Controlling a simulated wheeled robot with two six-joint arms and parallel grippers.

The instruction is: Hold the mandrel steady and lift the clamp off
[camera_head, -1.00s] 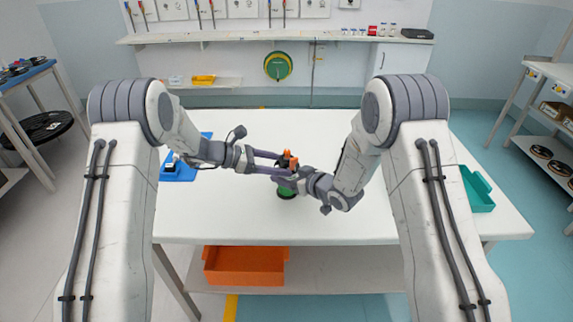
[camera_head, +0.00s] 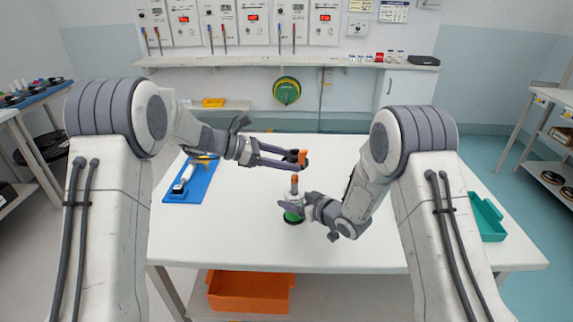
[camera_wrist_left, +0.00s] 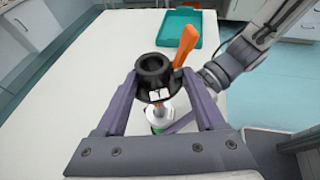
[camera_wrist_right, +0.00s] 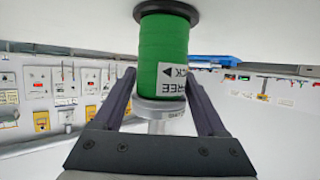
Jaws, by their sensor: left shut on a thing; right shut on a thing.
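The clamp (camera_head: 299,157), a black ring with an orange lever, is held in my left gripper (camera_head: 302,161) in the air above the mandrel. In the left wrist view the ring (camera_wrist_left: 152,72) sits between the fingers. The mandrel (camera_head: 294,188) stands upright on the table with an orange tip and a green lower body (camera_head: 291,217). My right gripper (camera_head: 290,204) is shut on it from the right. In the right wrist view the fingers flank the mandrel's silver part (camera_wrist_right: 160,112) beside the labelled green body (camera_wrist_right: 163,50). The clamp and mandrel are apart.
A blue mat (camera_head: 199,182) with a white and black tool lies at the table's left. A teal bin (camera_head: 487,217) is at the right edge. An orange bin (camera_head: 250,290) is on the shelf below. The white table (camera_head: 350,255) is otherwise largely clear.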

